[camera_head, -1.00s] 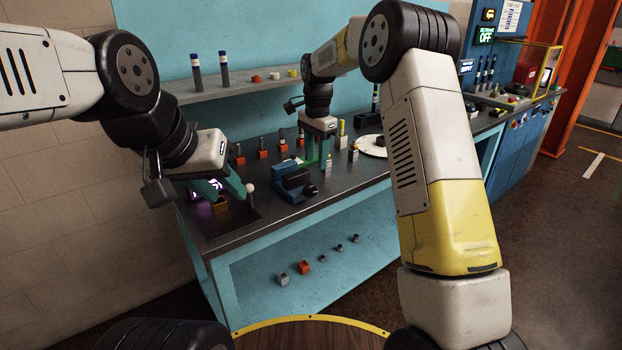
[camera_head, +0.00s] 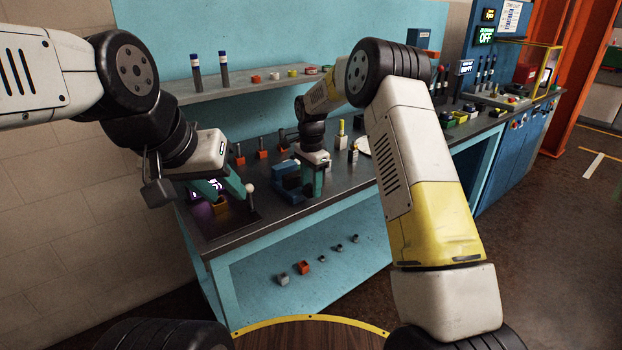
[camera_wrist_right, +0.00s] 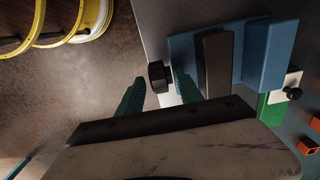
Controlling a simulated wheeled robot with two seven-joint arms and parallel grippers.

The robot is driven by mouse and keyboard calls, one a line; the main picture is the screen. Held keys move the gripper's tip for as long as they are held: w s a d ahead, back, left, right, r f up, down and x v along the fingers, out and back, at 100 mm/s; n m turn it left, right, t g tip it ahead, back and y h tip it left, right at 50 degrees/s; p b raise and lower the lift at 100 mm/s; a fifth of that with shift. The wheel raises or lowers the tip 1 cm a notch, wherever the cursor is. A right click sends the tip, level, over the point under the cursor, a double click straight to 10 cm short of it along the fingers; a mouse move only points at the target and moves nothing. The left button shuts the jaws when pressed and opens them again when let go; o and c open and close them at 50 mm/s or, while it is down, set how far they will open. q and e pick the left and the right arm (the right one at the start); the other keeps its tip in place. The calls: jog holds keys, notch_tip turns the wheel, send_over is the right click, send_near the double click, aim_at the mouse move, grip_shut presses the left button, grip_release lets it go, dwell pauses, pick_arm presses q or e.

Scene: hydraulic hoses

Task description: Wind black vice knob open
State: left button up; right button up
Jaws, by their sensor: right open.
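The blue vice (camera_head: 283,188) stands on the bench, partly hidden by my right gripper in the head view. In the right wrist view the vice (camera_wrist_right: 265,52) has a dark grey block at its jaws. Its black knob (camera_wrist_right: 156,76) sticks out to the left, between and just beyond the tips of my right gripper (camera_wrist_right: 158,88). My right gripper (camera_head: 312,190) is open, with a finger on either side of the knob line and no visible contact. The knob is hidden in the head view. My left gripper (camera_head: 228,188) hangs with its fingers apart over the left end of the bench.
A lever with a white ball (camera_head: 249,188) and an orange-brown block (camera_head: 220,206) are by my left gripper. Several orange-based posts (camera_head: 262,152) stand behind the vice. A white round plate (camera_head: 366,146) is to its right.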

grip_shut()
jog(key=shift+a, duration=0.1)
jog(key=shift+s+a+r+t+h, duration=0.1)
jog(key=shift+t+h, duration=0.3)
jog(key=shift+h, duration=0.2)
jog(key=shift+s+a+t+h, duration=0.1)
jog(key=shift+a+t+h, duration=0.1)
jog(key=shift+t+h, duration=0.5)
jog(key=shift+s+a+t+h, duration=0.15)
jog(key=shift+t+h, duration=0.85)
jog(key=shift+h, duration=0.5)
